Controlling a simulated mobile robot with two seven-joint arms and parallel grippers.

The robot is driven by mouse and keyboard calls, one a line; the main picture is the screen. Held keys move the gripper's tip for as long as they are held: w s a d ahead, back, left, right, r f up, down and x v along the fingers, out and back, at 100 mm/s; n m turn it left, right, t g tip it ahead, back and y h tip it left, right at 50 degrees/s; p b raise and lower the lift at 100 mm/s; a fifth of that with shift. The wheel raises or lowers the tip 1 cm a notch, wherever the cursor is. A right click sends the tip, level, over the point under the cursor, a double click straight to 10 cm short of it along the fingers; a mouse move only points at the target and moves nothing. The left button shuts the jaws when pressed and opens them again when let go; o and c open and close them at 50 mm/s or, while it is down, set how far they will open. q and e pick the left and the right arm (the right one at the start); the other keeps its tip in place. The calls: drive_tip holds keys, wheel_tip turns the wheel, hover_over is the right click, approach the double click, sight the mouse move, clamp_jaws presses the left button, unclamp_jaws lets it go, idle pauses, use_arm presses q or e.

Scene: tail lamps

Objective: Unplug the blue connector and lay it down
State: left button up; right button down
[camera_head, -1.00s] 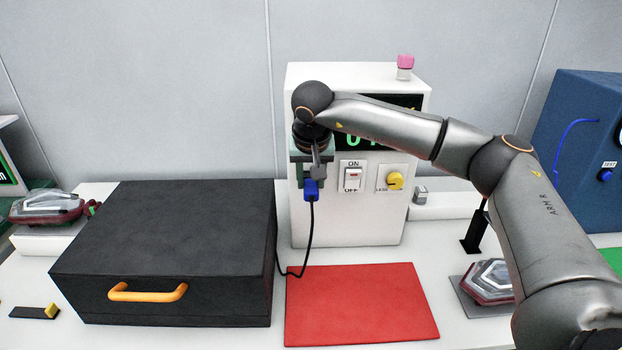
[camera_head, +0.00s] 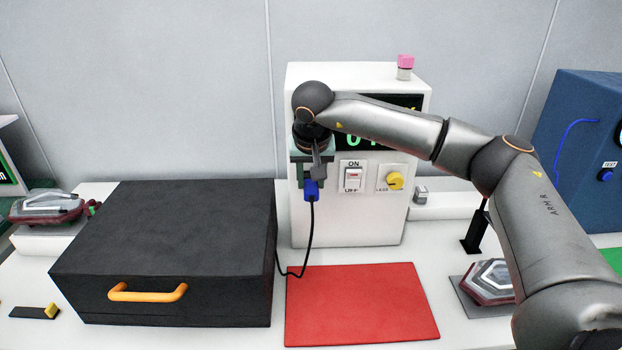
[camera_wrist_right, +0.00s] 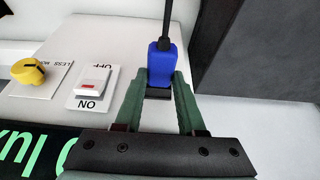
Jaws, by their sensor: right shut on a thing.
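The blue connector (camera_head: 312,191) is at the front left of the white machine (camera_head: 368,222), with its black cable (camera_head: 309,240) hanging down and running behind the black case. My right gripper (camera_head: 313,178) is shut on the blue connector, its green fingers on either side. The blue connector also shows in the right wrist view (camera_wrist_right: 165,62), upright between the fingertips of my right gripper (camera_wrist_right: 159,84), with a dark end below it. Whether it sits in a socket is hard to tell. My left gripper does not show.
A black case (camera_head: 165,240) with an orange handle stands left of the machine. A red mat (camera_head: 360,305) lies clear in front. The machine carries an ON/OFF switch (camera_head: 352,177) and a yellow knob (camera_head: 395,180). A tail lamp (camera_head: 489,281) sits at right, close to my arm.

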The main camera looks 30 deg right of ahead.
sight(312, 192)
drive_tip(key=shift+s+a, duration=0.1)
drive_tip(key=shift+s+a, duration=0.35)
drive_tip(key=shift+s, duration=0.2)
drive_tip(key=shift+s+a, duration=0.3)
drive_tip(key=shift+s, duration=0.25)
drive_tip(key=shift+s+a, duration=0.1)
drive_tip(key=shift+s, duration=0.1)
drive_tip(key=shift+s+a, duration=0.35)
drive_tip(key=shift+s, duration=0.25)
